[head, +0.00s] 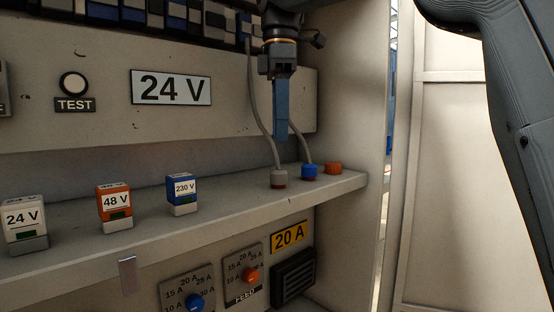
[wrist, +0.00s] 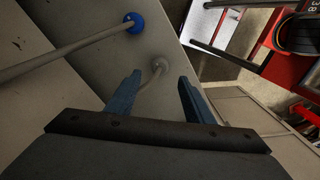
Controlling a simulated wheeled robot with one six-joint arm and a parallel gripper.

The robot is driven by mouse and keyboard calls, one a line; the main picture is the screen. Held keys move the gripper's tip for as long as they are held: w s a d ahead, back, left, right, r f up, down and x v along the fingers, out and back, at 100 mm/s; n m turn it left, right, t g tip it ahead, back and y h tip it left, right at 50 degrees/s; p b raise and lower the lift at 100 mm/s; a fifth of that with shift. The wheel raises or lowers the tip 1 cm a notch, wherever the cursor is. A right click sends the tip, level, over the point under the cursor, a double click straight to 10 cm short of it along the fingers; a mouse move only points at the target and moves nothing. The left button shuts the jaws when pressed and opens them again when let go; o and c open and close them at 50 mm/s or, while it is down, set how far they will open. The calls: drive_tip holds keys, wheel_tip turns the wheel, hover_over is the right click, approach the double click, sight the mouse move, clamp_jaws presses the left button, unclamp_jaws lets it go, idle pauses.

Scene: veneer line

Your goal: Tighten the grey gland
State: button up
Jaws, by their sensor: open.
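The grey gland (head: 279,178) sits on the shelf at the right, with a grey cable rising from it. It also shows in the wrist view (wrist: 160,64), beyond and between my fingertips. My gripper (head: 281,137) points down above the shelf, its fingertips above the grey gland and apart from it. In the wrist view its two blue fingers (wrist: 160,76) are spread, with nothing held between them. The cable passes close to the left finger in that view; I cannot tell whether they touch.
Blocks marked 24 V (head: 23,219), 48 V (head: 115,203) and 230 V (head: 182,190) stand left. The cabinet's side wall (head: 350,90) is close on the right.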

sight(279, 169)
drive_tip(key=shift+w+d+f, duration=0.15)
drive_tip(key=shift+w+f, duration=0.05)
drive_tip(key=shift+f, duration=0.05)
drive_tip(key=f, duration=0.1)
drive_tip(key=f+p, duration=0.1)
drive_tip(key=f, duration=0.3)
drive_tip(key=shift+s+a+f+p, duration=0.25)
drive_tip(key=shift+s+p, duration=0.05)
drive_tip(key=shift+p, duration=0.05)
drive_tip(key=shift+f, duration=0.8)
drive_tip(key=shift+w, duration=0.1)
drive_tip(key=shift+c, duration=0.5)
drive_tip(key=c, duration=1)
drive_tip(key=shift+o, duration=0.3)
